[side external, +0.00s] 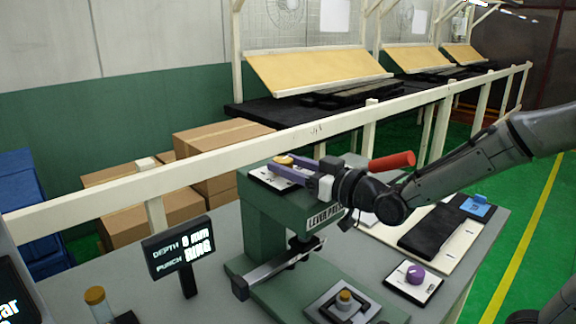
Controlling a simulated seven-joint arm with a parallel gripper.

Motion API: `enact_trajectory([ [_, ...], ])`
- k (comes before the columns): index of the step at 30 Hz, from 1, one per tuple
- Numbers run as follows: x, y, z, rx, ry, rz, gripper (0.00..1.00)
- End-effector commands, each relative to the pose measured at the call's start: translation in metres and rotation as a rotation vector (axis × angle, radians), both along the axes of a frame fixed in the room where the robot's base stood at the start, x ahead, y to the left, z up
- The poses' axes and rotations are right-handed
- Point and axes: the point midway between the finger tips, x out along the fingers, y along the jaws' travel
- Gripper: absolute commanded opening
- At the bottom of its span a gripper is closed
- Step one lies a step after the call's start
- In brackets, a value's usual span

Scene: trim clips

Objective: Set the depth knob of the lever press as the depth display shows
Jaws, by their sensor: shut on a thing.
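The green lever press (258,216) stands on the grey table. The depth knob (284,160), yellow-topped, sits on a white dial plate (262,179) on top of the press. My gripper (283,166) reaches in from the right with its fingers shut around this knob; they hide part of it and the dial marks. The depth display (180,250) stands left of the press. It reads "DEPTH" with a small blurred digit, perhaps 8, and "mm", and below "PUNCH RING". The red lever handle (391,161) sticks out behind my wrist.
A purple knob (415,274) on a white plate sits at the table's right front. A black pad (432,231) and a blue piece (478,206) lie behind it. A fixture (343,303) sits at the press's foot. A brass-topped post (95,296) stands at left.

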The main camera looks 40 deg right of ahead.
Motion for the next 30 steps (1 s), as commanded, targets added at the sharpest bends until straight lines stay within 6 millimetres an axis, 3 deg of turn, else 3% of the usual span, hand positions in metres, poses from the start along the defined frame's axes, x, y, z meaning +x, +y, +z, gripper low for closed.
enact_trajectory([
  [12,0.0005,-0.0034,-0.0006,0.002,0.001,0.121,0.0],
  [30,0.0005,-0.0025,-0.0001,0.002,-0.001,0.144,0.0],
])
